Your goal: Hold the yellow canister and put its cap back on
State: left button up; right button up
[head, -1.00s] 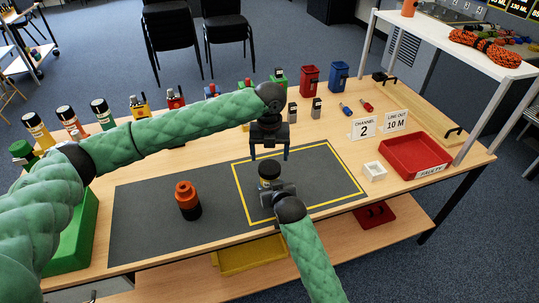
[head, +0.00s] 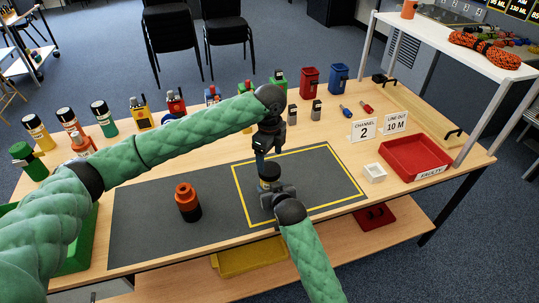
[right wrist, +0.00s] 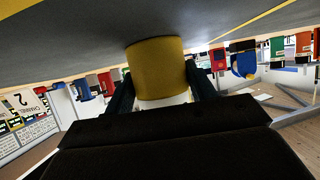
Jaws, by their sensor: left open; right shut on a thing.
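The yellow canister (right wrist: 156,66) stands on the dark mat inside the yellow outline, between the fingers of my right gripper (head: 272,190), which is shut on it. In the head view a dark round top (head: 269,172) shows above that gripper. It looks like the cap, but I cannot tell whether it is seated. My left gripper (head: 269,164) is directly above, pointing down, with its open fingers at the dark top. The fingers partly hide it, and contact is unclear. The right wrist view does not show the cap.
An orange-and-black canister (head: 188,202) stands on the mat (head: 145,235) to the left. A red tray (head: 415,157) and a small white box (head: 374,172) are at the right. Several bottles and radios line the back. The mat's right part is clear.

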aim_at(270, 168)
pick_arm(q)
jog(key=shift+n, duration=0.7)
jog(key=shift+f, duration=0.15)
jog(key=shift+f, duration=2.3)
jog(key=m, duration=1.2)
jog(key=shift+m, duration=0.3)
jog(key=n, duration=1.2)
jog(key=shift+n, duration=0.3)
jog(key=shift+c, duration=0.4)
